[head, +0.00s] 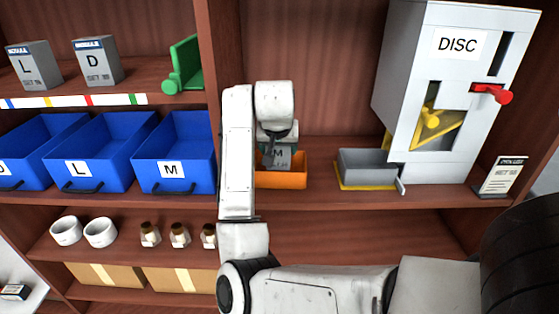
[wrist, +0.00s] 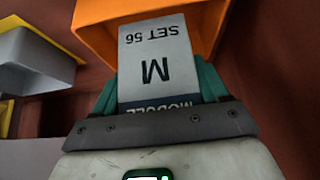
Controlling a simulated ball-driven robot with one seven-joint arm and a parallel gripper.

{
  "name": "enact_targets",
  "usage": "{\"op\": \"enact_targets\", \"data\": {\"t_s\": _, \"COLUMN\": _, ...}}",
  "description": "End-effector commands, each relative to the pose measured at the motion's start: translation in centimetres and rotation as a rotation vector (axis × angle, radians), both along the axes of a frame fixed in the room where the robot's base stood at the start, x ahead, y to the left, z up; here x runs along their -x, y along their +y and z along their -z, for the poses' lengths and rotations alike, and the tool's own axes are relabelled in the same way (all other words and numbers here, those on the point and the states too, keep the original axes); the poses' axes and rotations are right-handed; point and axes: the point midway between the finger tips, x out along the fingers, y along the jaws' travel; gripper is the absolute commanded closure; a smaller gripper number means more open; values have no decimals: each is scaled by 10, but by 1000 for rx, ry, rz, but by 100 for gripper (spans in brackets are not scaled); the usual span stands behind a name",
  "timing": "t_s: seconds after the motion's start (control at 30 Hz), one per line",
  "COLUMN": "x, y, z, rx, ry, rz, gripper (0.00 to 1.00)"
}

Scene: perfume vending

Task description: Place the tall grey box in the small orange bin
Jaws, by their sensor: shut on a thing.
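The tall grey box (wrist: 158,62), marked "M" and "SET 56", is held upside down to the camera between the green fingers of my gripper (wrist: 160,88) in the wrist view. In the head view the grey box (head: 280,160) shows just above and partly inside the small orange bin (head: 281,181). The orange bin (wrist: 95,14) lies behind and around the box's far end in the wrist view. My gripper (head: 278,150) is over the bin, shut on the box. Whether the box touches the bin floor is hidden.
A grey tray on a yellow base (head: 367,167) stands right of the bin. The white DISC machine (head: 455,90) is farther right. Blue bins (head: 175,150) stand left, beyond the wooden upright. Two grey boxes, L (head: 33,66) and D (head: 98,62), stand on the upper shelf.

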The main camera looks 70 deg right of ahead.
Motion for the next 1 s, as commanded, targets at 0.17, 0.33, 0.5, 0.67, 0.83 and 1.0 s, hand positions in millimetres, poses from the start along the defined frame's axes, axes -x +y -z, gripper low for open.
{"op": "enact_targets", "data": {"t_s": 0.17, "x": -1, "y": -7, "z": 8, "rx": 1, "ry": 1, "rz": 0, "gripper": 65}}
{"op": "enact_targets", "data": {"t_s": 0.33, "x": -3, "y": -14, "z": 25, "rx": 0, "ry": 3, "rz": -2, "gripper": 65}}
{"op": "enact_targets", "data": {"t_s": 0.5, "x": -2, "y": -14, "z": 46, "rx": 1, "ry": 1, "rz": 0, "gripper": 65}}
{"op": "enact_targets", "data": {"t_s": 0.67, "x": -3, "y": -14, "z": 47, "rx": 2, "ry": -1, "rz": 1, "gripper": 65}}
{"op": "enact_targets", "data": {"t_s": 0.83, "x": -3, "y": -14, "z": 48, "rx": 2, "ry": 0, "rz": 1, "gripper": 65}}
{"op": "enact_targets", "data": {"t_s": 1.0, "x": -3, "y": -14, "z": 50, "rx": 1, "ry": 0, "rz": 0, "gripper": 17}}
